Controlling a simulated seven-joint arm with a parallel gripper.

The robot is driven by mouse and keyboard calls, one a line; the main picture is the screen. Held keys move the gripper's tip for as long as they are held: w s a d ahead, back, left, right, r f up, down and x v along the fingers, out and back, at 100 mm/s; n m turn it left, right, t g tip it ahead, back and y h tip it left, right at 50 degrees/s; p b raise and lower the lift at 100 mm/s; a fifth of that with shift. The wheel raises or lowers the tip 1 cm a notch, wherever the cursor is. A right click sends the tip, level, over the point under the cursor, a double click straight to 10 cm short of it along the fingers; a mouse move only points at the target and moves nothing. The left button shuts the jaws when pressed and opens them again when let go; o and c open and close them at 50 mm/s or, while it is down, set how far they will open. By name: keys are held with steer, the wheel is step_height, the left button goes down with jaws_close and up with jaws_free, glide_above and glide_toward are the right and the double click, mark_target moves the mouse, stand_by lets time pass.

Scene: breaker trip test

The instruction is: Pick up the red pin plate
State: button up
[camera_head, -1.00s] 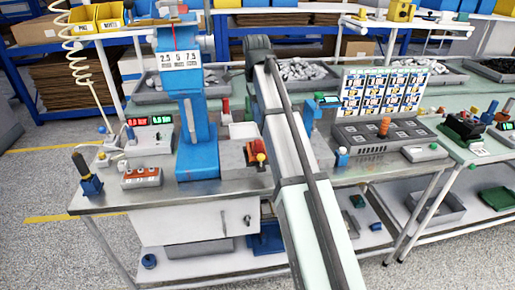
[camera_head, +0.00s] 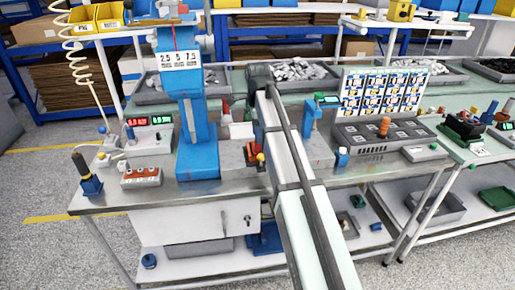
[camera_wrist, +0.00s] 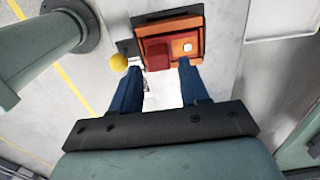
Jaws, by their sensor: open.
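In the wrist view, an orange-red plate-like piece (camera_wrist: 186,44) with a darker red block (camera_wrist: 157,53) on it and a pale round spot lies just beyond my fingertips. I take this to be the red pin plate, but no pins can be made out. My gripper (camera_wrist: 160,68) is open, its two blue fingers apart at the near edge of the piece, with nothing held between them. Whether they touch it cannot be told. In the head view, a small red part (camera_head: 251,152) shows beside my arm at the grey block; my gripper is hidden there.
A yellow ball (camera_wrist: 119,62) sits just left of the piece. The blue press column (camera_head: 197,120) stands left of my arm. A grey panel with an orange knob (camera_head: 384,126) lies to the right, and a box with orange buttons (camera_head: 141,176) at the front left.

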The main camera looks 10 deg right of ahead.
mark_target(256, 148)
steer(key=shift+s+f, duration=0.15)
steer(key=shift+f, duration=2.2)
steer(key=shift+c, duration=0.3)
steer(key=c, duration=0.7)
steer(key=shift+r, duration=0.1)
steer(key=shift+c, duration=0.2)
